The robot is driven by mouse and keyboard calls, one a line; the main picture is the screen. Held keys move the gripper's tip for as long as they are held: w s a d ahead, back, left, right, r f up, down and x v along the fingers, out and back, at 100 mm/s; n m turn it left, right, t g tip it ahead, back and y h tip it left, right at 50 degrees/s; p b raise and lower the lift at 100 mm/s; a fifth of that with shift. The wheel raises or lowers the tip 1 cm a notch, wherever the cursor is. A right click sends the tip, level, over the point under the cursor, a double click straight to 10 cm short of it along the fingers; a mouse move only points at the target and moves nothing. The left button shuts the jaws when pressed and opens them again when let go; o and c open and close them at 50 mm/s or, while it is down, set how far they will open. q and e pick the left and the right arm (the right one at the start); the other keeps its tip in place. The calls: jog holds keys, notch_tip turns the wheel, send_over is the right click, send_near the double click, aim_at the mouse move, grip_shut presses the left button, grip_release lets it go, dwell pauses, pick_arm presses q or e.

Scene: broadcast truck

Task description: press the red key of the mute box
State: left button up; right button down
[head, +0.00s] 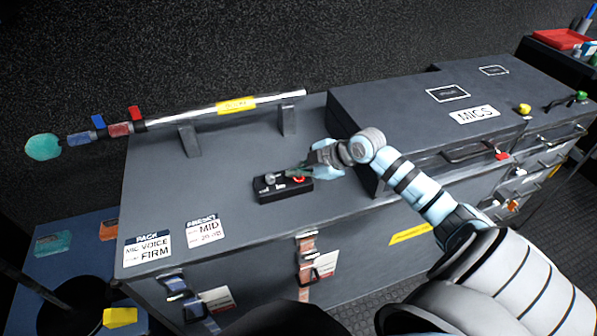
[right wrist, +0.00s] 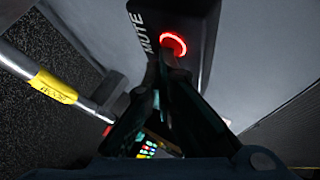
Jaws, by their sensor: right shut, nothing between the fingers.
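The mute box (head: 272,195) is a small black box lying on the grey case top, with a small light knob-like part toward its left. Its red key (head: 299,179) is at the right part of the box. In the right wrist view the key shows as a glowing red ring (right wrist: 174,40) beside the white word MUTE on the box (right wrist: 198,20). My right gripper (head: 300,170) is shut and empty. Its fingertips (right wrist: 172,64) are right at the key and hide part of it. I cannot tell whether they touch it. My left gripper is not in view.
A pole with a yellow label (head: 236,105) rests on two supports behind the box. A raised case marked MICS (head: 400,110) stands close to the right, under my right arm. Label cards (head: 205,230) lie at the front left.

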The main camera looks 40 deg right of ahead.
aim_at(298, 179)
jog(key=shift+r+p, duration=0.55)
jog(key=shift+p, duration=0.05)
notch_tip(298, 179, up, 6)
jog(key=p, duration=0.5)
jog(key=shift+p, duration=0.4)
